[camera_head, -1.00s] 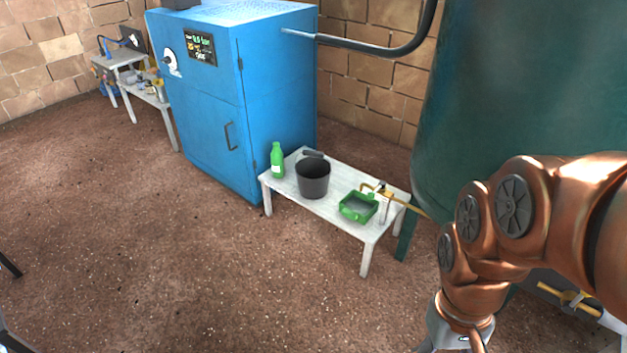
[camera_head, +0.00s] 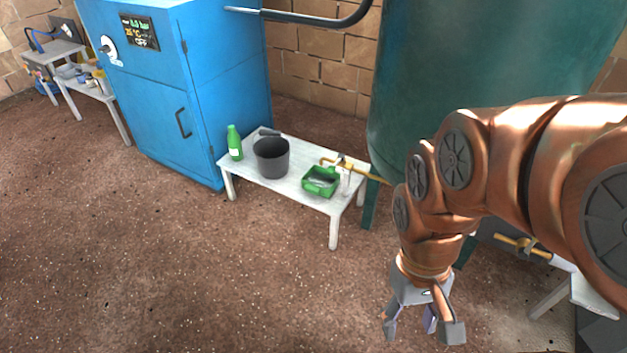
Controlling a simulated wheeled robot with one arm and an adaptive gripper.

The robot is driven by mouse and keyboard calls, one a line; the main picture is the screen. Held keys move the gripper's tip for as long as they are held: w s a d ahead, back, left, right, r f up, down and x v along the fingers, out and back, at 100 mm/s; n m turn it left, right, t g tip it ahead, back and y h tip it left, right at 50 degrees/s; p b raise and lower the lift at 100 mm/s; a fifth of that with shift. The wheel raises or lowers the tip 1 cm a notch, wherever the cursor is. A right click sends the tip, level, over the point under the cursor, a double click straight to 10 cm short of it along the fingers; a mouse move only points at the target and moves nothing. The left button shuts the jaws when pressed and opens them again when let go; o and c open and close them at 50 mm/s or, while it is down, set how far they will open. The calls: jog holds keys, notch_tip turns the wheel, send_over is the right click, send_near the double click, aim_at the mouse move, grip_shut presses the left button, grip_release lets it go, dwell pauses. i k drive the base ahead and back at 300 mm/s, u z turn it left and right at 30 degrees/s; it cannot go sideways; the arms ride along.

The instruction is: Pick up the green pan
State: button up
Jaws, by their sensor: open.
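The green pan (camera_head: 320,182) is a small square tray-like pan on the right part of a low white table (camera_head: 297,194). A yellow tap with a pipe sits at its back right edge; I cannot tell whether they touch. My gripper (camera_head: 425,335) hangs at the lower right, fingers pointing down and spread apart, with nothing between them. It is in front and to the right of the table, well apart from the pan.
A dark bucket (camera_head: 271,158) and a green bottle (camera_head: 234,143) stand left of the pan. The yellow tap (camera_head: 345,164) leads to the large green tank (camera_head: 480,60). A blue cabinet (camera_head: 170,90) stands behind left. The floor in front is clear.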

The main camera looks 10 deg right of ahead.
aim_at(317, 180)
jog(key=z, duration=0.65)
jog(key=i, duration=1.25)
jog(key=u, duration=2.9)
